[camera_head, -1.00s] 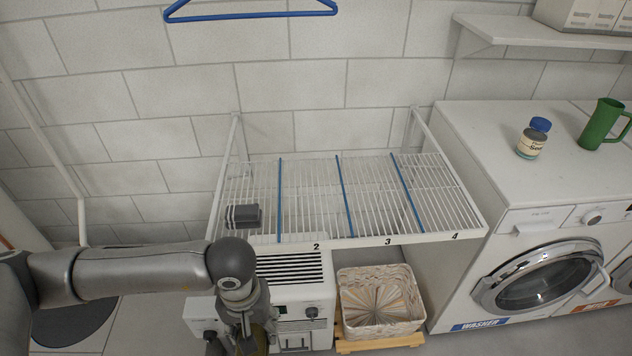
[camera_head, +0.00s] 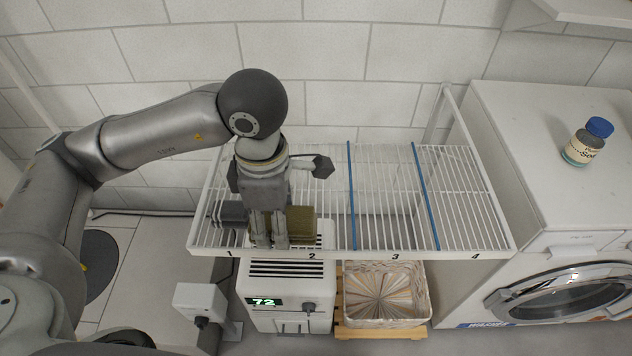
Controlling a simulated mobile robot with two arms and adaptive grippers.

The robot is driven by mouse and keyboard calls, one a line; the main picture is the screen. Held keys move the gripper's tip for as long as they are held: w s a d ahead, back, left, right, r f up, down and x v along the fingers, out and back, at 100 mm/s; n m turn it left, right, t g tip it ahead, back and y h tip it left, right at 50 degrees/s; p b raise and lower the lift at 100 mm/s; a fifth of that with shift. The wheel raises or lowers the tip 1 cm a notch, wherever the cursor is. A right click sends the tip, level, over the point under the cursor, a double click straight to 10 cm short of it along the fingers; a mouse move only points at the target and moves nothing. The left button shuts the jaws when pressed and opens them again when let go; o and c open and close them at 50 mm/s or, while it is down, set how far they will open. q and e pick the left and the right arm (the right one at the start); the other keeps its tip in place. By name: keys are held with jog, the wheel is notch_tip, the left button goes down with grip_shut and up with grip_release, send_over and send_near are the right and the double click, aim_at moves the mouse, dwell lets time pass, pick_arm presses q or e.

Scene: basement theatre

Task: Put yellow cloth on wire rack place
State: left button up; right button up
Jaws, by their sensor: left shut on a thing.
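The yellow cloth (camera_head: 301,224) looks olive and folded into a small block. My left gripper (camera_head: 269,241) points down and is shut on it, covering its left part. The cloth is over the front of section 2 of the white wire rack (camera_head: 466,200); I cannot tell whether it touches the wires. Blue dividers part the rack into sections numbered 1 to 4 along its front edge. The divider between 1 and 2 is hidden behind my gripper. My right gripper is not in view.
A dark grey object (camera_head: 231,213) sits in section 1, left of my gripper. Sections 3 and 4 are empty. Below the rack are a white appliance (camera_head: 289,299) reading 72 and a wicker basket (camera_head: 430,300).

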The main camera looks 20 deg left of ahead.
pick_arm(q)
jog(key=w+f+p, duration=0.2)
jog(key=w+f, duration=0.1)
jog(key=w, duration=0.5)
send_near(307, 201)
jog(key=s+f, duration=0.2)
jog(key=s, duration=0.1)
jog(key=shift+d+f+p, duration=0.2)
jog(key=shift+d+p, duration=0.15)
jog(key=shift+d, duration=0.05)
jog(key=shift+w+f, duration=0.4)
jog(key=shift+f, duration=0.35)
notch_tip(307, 201, down, 3)
jog(key=shift+r, duration=0.1)
jog(key=shift+f, duration=0.2)
jog(key=o, duration=1)
jog(key=shift+r, duration=0.1)
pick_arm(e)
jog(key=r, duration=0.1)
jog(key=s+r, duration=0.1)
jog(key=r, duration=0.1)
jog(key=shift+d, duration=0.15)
